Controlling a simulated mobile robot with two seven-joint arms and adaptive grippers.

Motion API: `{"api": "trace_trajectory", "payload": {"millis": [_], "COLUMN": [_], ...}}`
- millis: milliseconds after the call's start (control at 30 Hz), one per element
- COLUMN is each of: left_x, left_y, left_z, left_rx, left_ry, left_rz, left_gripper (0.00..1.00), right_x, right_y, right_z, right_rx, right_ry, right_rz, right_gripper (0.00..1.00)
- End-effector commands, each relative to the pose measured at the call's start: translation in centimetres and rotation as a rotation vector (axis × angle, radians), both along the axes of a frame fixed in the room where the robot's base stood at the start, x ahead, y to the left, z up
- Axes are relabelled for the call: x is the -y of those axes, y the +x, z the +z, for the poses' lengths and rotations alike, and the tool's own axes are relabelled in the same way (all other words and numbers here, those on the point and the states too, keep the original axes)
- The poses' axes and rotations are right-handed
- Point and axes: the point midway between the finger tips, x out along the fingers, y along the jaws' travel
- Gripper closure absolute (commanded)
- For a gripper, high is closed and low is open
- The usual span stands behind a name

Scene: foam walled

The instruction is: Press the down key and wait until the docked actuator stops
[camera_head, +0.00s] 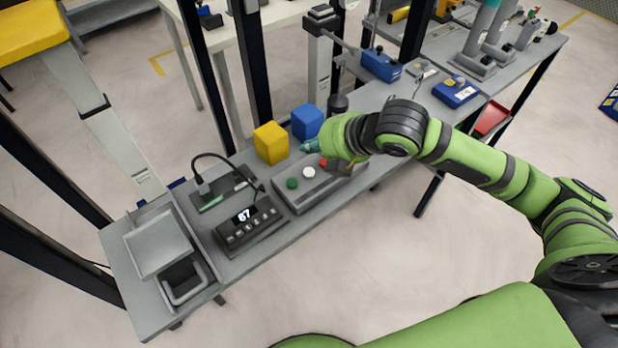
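A black control unit (248,228) with a lit two-digit display, which looks like 67, and a row of small keys sits on the grey bench. The key markings are too small to read, so I cannot tell which is the down key. A black cable runs from near it to a dark plate (222,198) with a small upright part; I cannot tell whether this is the docked actuator. My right gripper (343,166) is over the right end of a grey button box (310,187), apart from the control unit. Its fingers are mostly hidden by my wrist. My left gripper is not in view.
The button box carries green (292,183), white (308,172) and red buttons. A yellow cube (271,143) and a blue cube (307,121) stand behind it. A grey tray (158,247) is at the bench's left end. Dark uprights stand behind. The floor in front is clear.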

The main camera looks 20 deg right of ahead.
Motion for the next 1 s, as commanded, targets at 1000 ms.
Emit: {"api": "trace_trajectory", "payload": {"millis": [1000], "left_x": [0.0], "left_y": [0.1], "left_z": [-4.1], "left_rx": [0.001], "left_ry": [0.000], "left_rz": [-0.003], "left_gripper": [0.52], "right_x": [0.0], "right_y": [0.1], "right_z": [-4.9], "right_rx": [0.001], "right_ry": [0.001], "right_rz": [-0.001], "right_gripper": [1.00]}}
